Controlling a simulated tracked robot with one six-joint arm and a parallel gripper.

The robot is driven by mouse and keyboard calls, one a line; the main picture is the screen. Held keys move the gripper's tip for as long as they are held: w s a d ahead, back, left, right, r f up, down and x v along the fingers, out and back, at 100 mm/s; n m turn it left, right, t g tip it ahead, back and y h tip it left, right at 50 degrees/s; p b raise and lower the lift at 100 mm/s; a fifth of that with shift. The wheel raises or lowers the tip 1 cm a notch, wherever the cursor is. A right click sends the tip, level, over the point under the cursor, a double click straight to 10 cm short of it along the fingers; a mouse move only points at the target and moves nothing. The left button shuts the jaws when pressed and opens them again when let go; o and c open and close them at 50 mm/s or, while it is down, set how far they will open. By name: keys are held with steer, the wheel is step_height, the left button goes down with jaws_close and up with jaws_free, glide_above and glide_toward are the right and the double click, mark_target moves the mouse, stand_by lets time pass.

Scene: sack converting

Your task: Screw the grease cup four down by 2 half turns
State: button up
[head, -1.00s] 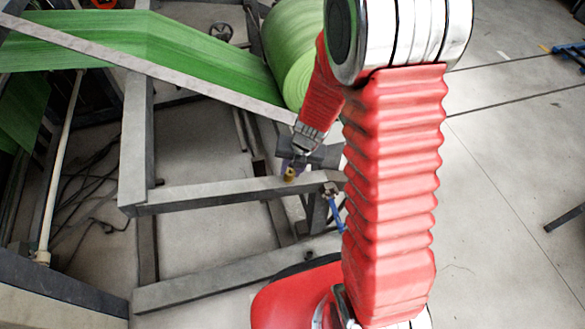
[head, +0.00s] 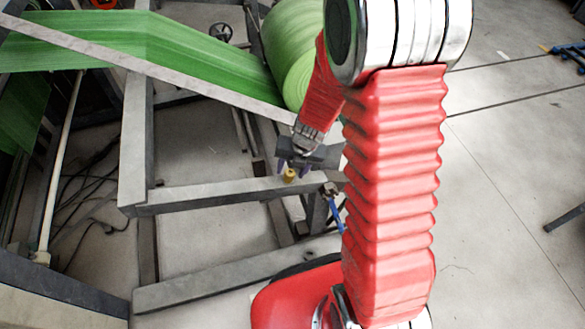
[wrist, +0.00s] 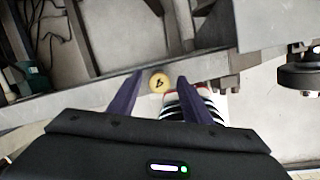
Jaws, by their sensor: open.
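The grease cup four (head: 290,174) is a small yellow cup on the grey frame beam in the head view. In the wrist view its round top (wrist: 159,82) faces me and bears a tilted, nearly inverted 4. My gripper (wrist: 160,76) is open, with one dark purple finger on each side of the cup. Gaps show between the cup and both fingers, and I see no contact. In the head view my gripper (head: 293,169) is over the beam at the cup. The lower part of the cup is hidden in the wrist view.
A large green roll (head: 295,60) and green web (head: 150,45) are behind. The grey frame (head: 220,190) surrounds the spot. A dark round part (wrist: 300,76) is at the right in the wrist view.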

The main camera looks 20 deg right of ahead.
steer(key=shift+r, duration=0.15)
steer(key=shift+v, duration=0.95)
steer(key=v, duration=0.2)
steer(key=shift+d+r, duration=0.15)
steer(key=shift+r, duration=0.2)
steer(key=s+d, duration=0.6)
steer(key=s, duration=0.4)
steer(key=shift+d, duration=0.35)
